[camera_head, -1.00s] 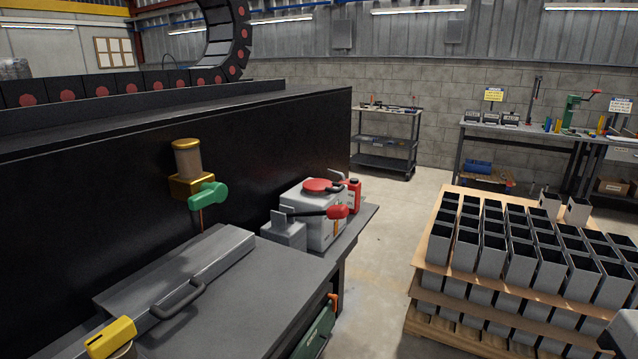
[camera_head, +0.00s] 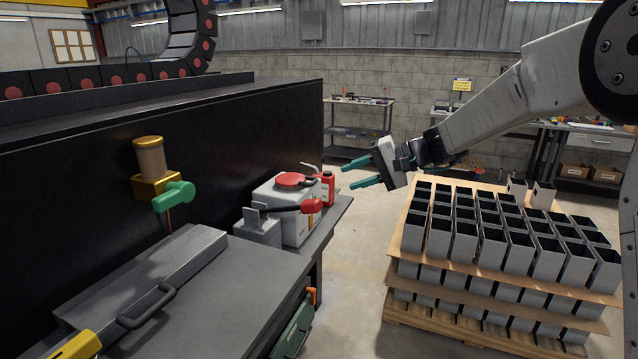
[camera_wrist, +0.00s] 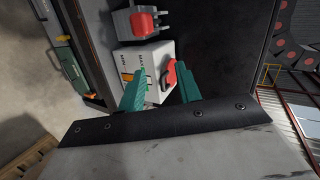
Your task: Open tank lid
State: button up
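The tank (camera_head: 288,208) is a light grey box with a round red lid (camera_head: 292,180), which looks shut on top. It stands on the bench's far end against the black wall. My gripper (camera_head: 349,176) is open and empty, to the right of the tank and apart from it, fingers pointing left. In the wrist view, the tank (camera_wrist: 130,62) and the red lid (camera_wrist: 170,75) show beyond my two green fingers (camera_wrist: 158,72). The right finger partly covers the lid's edge.
A lever with a red knob (camera_head: 312,206) on a grey block (camera_head: 257,232) stands in front of the tank. A red bottle (camera_head: 327,189) is beside it. A pallet of grey boxes (camera_head: 490,255) stands at the right. Clear floor (camera_head: 352,262) lies between.

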aim_at(316, 182)
jog(key=w+a+f+m+t+y, duration=0.25)
jog(key=w+f, duration=0.35)
jog(key=w, duration=0.6)
jog(key=shift+h, duration=0.25)
jog(key=x, duration=0.8)
jog(key=shift+s+f, duration=0.15)
grip_shut()
